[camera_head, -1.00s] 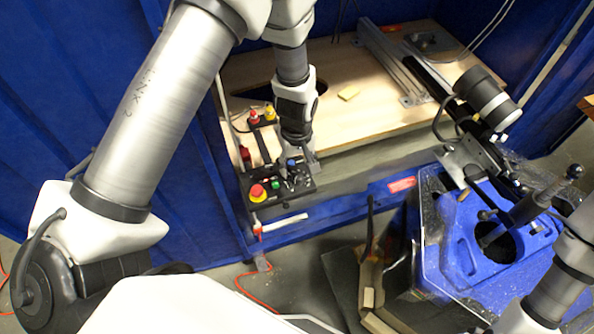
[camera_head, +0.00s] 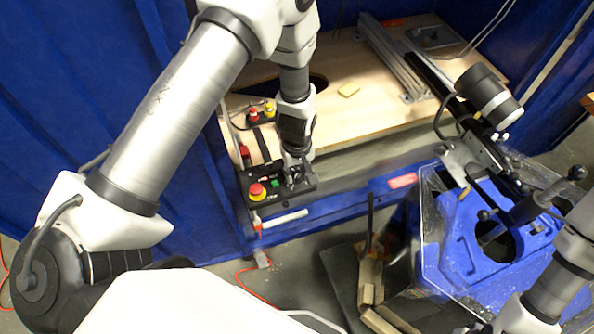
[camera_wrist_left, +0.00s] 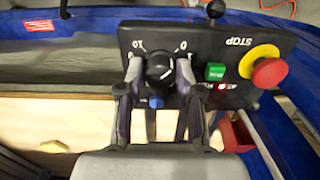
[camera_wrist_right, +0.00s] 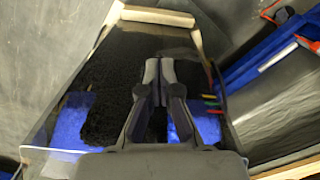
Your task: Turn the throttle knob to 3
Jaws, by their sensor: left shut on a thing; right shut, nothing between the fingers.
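The throttle knob (camera_wrist_left: 159,67) is black and round. It sits on a black control panel (camera_wrist_left: 205,38) with white dial marks; "10" and "0" show beside the knob, upside down in the left wrist view. My left gripper (camera_wrist_left: 159,72) has its fingers on both sides of the knob and is shut on it. In the head view the left gripper (camera_head: 295,168) is over the panel (camera_head: 258,203) and hides the knob. A small blue button (camera_wrist_left: 156,102) is just beside the knob. My right gripper (camera_wrist_right: 159,68) is shut and empty, away from the panel.
The panel carries a red-and-yellow stop button (camera_wrist_left: 268,71), a green button (camera_wrist_left: 215,72) and a small black-topped lever (camera_wrist_left: 215,10). Red and yellow knobs (camera_head: 269,110) stand behind. A blue machine housing (camera_head: 470,255) is at the right. The wooden bench (camera_head: 370,108) is mostly clear.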

